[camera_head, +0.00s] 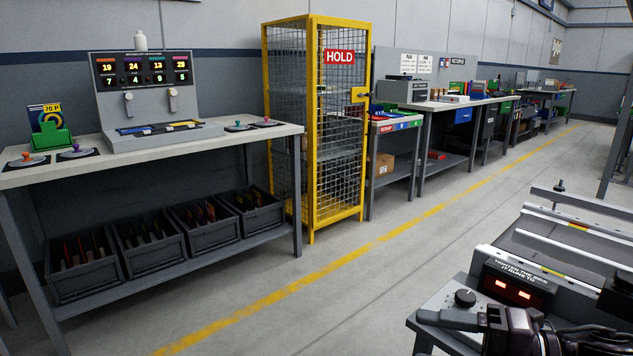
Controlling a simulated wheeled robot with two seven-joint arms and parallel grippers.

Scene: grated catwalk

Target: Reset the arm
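One of my arms, which looks like the right one, shows at the bottom right corner. Its dark gripper (450,319) points left, in front of a grey machine with a black knob (465,298) and a red-lit display (513,290). I cannot tell whether its fingers are open or whether they touch the machine. Nothing is clearly seen held in it. My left arm and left gripper are not in view.
A workbench (215,143) with a display console (142,88) stands at the left, dark bins (150,243) on its lower shelf. A yellow mesh cage (316,130) marked HOLD stands beside it. More benches (455,104) line the wall. The grey floor (330,290) between is clear.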

